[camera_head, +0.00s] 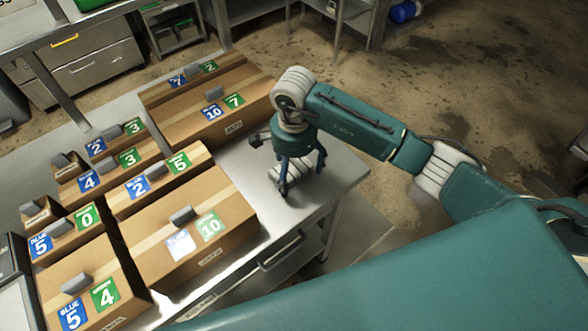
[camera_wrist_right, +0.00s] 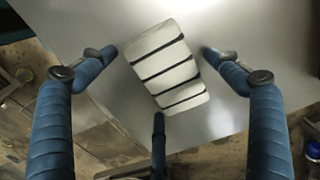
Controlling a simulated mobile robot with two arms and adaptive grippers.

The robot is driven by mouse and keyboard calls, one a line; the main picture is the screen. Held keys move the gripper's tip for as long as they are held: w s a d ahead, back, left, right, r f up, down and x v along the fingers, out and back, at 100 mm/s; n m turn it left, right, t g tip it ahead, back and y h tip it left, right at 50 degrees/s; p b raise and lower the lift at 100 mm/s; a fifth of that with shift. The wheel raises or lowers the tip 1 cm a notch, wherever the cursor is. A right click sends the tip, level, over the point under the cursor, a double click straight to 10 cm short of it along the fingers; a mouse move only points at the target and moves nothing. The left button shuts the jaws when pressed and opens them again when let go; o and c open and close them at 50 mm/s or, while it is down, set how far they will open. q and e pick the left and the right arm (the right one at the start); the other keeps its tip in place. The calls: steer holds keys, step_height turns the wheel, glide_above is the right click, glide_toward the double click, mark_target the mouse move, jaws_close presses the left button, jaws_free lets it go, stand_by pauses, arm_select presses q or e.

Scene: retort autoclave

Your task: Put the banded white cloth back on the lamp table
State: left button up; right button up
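The white cloth with dark bands (camera_head: 281,176) lies on the bare right-hand part of the metal table (camera_head: 337,175), partly hidden by my right gripper in the head view. In the right wrist view the cloth (camera_wrist_right: 168,66) shows whole, a flat rounded rectangle lying tilted. My right gripper (camera_head: 290,170) points down over it with its blue fingers spread. In the wrist view two fingertips of the gripper (camera_wrist_right: 158,60) are at the cloth's left and right and one is at its lower edge. I cannot tell whether that one touches. No lamp shows. My left gripper is not in view.
Several cardboard boxes with blue and green number labels, such as the long box (camera_head: 225,245), fill the table's left and middle. Grey blocks sit on them. A drawer cabinet (camera_head: 90,70) stands at the back left. The stained floor (camera_head: 450,60) beyond is open.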

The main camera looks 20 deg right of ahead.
mark_target(294, 172)
steer(key=shift+r, duration=0.3)
steer(key=shift+w+r, duration=0.1)
steer(key=shift+r, duration=0.15)
step_height(294, 172, up, 11)
steer(key=b, duration=0.3)
steer(key=shift+r, duration=0.15)
steer(key=shift+s, duration=0.2)
